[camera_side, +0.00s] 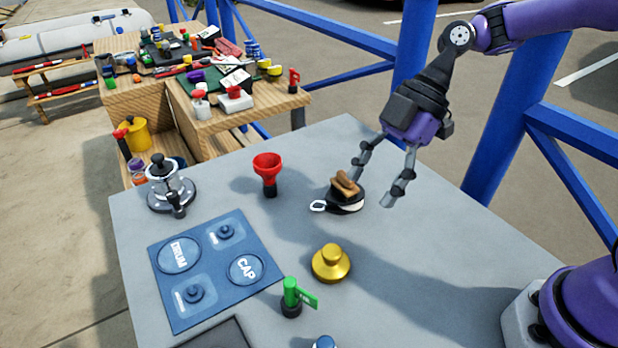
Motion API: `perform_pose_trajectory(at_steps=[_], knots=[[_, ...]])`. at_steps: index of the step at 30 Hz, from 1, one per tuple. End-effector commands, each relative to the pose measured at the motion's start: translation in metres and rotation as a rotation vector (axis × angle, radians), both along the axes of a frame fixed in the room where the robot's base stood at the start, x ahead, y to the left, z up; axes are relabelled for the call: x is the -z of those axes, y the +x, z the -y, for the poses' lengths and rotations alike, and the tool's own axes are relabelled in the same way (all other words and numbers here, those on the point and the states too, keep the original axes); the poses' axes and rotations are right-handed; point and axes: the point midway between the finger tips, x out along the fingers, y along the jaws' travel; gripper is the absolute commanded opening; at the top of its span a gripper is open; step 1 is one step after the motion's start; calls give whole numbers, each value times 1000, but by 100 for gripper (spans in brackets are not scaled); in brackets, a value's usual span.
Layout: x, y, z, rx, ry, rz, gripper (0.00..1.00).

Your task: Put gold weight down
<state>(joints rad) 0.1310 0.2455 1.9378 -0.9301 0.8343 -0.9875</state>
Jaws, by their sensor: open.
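The gold weight (331,264), a round brass-coloured piece with a knob on top, stands upright on the grey table (420,270), right of the blue mat. My gripper (372,184) is open, up and to the right of the weight and apart from it. Its fingers point down, close to a small black round item (345,203) with a brown piece on top and a white loop at its side. I cannot tell whether a finger touches that item. Nothing shows between the fingers.
A blue mat (265,273) marked DRUM and CAP lies left of the weight. A green-handled piece (291,298) stands in front, a red funnel-topped piece (268,174) behind, and a silver winch-like part (170,192) at left. The table's right side is clear.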

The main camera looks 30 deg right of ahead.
Motion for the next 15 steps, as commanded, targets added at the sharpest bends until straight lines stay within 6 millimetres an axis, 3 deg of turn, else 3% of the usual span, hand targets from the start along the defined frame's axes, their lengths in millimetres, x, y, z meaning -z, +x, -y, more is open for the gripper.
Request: perform_pose_trajectory(at_steps=[4,8,12,15], knots=[[-18,-8,15,267,-102,-20,65],[-35,-26,42,696,-183,-40,65],[-47,-50,75,1151,-175,-48,65],[-50,-64,93,1394,-133,-53,65]])
